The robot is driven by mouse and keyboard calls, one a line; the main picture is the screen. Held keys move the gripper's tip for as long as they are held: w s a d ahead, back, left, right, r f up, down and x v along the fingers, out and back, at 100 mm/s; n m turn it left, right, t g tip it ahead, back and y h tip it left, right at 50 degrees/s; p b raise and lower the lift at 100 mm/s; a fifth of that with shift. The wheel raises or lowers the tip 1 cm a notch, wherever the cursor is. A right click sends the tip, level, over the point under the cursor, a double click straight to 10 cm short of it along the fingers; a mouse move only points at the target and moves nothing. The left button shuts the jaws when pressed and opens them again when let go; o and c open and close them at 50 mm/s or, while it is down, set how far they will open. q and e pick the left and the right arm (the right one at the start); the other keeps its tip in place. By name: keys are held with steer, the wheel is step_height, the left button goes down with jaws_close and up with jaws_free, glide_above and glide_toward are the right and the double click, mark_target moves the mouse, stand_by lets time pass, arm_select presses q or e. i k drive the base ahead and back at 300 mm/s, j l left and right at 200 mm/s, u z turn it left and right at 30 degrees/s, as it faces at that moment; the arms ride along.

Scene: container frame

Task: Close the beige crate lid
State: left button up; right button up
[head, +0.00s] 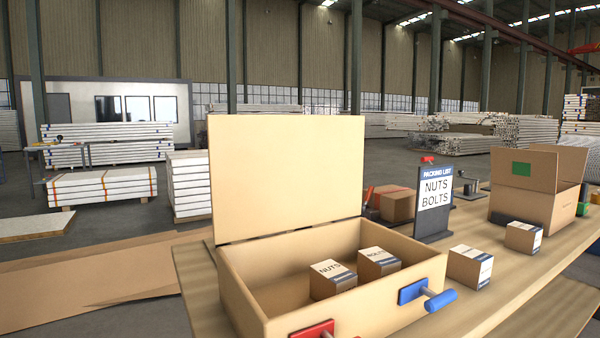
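The beige crate (385,273) stands on the wooden table, open toward me. Its lid (287,175) is raised, standing nearly upright along the crate's back edge. Inside the crate are a box labelled NUTS (332,279) and a second labelled box (379,263), side by side toward the right part. On the crate's front wall are a red handle (314,330), cut off by the lower picture edge, and a blue handle (428,296) further right. Neither of my grippers shows in the head view.
A dark packing list sign (434,205) reading NUTS BOLTS stands behind the crate's right side. Two small labelled boxes (470,266) (523,237) sit to the right on the table (500,295). An open cardboard box (537,190) stands at the far right.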

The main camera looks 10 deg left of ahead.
mark_target(269, 174)
steer(key=i+j+z, duration=0.15)
steer(key=j+z, duration=0.35)
steer(key=j, duration=0.5)
steer(key=j+z, duration=0.45)
steer(key=j, duration=0.5)
steer(key=j+z, duration=0.25)
steer(key=j, duration=0.4)
steer(key=j+z, duration=0.3)
steer(key=j, duration=0.3)
steer(key=j+z, duration=0.25)
steer(key=j, duration=0.4)
steer(key=k+j+z, duration=0.15)
steer(key=j+z, duration=0.15)
steer(key=j, duration=0.3)
